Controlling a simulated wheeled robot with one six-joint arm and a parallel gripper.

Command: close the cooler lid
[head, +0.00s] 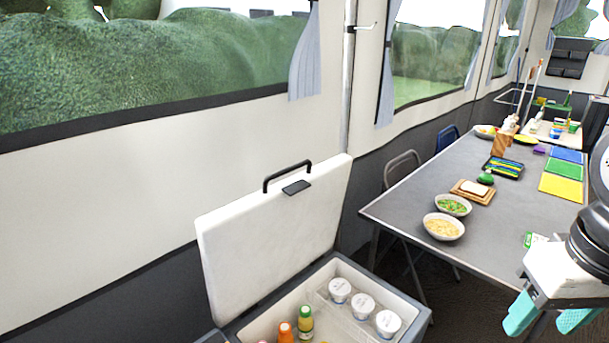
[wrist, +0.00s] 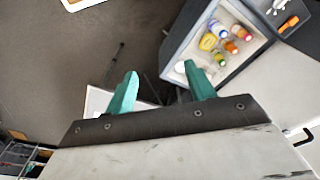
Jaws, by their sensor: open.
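The cooler (head: 416,326) stands at the bottom middle of the head view with its white lid (head: 275,230) raised, leaning back toward the tent wall. A black handle (head: 288,175) is on the lid's upper edge. Inside are white-lidded cups and several bottles. My gripper (head: 548,318), with teal fingers, is at the lower right of the head view, apart from the lid and to the right of the cooler. It is open and empty. In the wrist view my gripper (wrist: 160,88) shows its fingers spread, with the open cooler (wrist: 178,62) beyond them at the upper right.
A grey table (head: 390,205) with bowls (head: 444,227), a cutting board (head: 472,191) and coloured mats (head: 562,170) stands right of the cooler, behind my gripper. A folding chair (head: 402,165) is at its far side. Dark floor (wrist: 60,75) shows left of the cooler in the wrist view.

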